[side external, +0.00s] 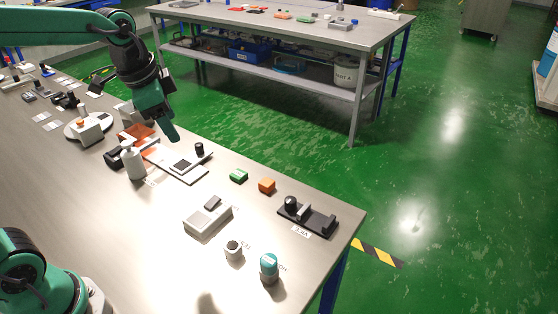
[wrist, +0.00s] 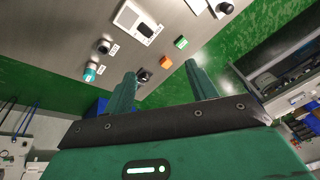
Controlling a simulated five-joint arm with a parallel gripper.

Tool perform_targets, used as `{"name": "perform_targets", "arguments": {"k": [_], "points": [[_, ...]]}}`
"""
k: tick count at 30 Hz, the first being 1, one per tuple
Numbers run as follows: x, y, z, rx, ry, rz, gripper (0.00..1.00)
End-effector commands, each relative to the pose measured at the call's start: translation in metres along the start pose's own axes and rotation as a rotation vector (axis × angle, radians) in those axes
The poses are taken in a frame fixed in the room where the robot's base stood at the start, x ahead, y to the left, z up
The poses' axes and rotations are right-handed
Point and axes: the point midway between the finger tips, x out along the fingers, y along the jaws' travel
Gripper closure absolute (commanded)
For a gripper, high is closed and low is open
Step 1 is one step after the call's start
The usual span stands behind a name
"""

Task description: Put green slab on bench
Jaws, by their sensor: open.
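The green slab (side external: 239,175) lies on the grey bench (side external: 90,200), near its far edge and just left of an orange block (side external: 267,186). In the wrist view the green slab (wrist: 182,42) shows beyond the fingers, beside the orange block (wrist: 166,62). My gripper (side external: 172,136) is above the bench to the left of the slab, clear of it. In the wrist view my gripper (wrist: 163,84) has its two green fingers spread, with nothing between them.
A black vice (side external: 307,216), a grey box (side external: 208,217), a grey knob (side external: 233,250) and a teal-topped knob (side external: 269,267) stand on the bench. Bare bench lies toward the near side.

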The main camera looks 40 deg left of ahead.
Motion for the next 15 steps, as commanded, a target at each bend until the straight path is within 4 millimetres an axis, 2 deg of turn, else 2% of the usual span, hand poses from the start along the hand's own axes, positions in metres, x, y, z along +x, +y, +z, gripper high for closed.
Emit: {"name": "perform_targets", "arguments": {"k": [6, 15], "points": [[-0.017, 0.027, 0.036, -0.208, 0.063, -0.034, 0.43], [-0.021, 0.059, 0.082, -0.48, 0.146, -0.054, 0.43]]}}
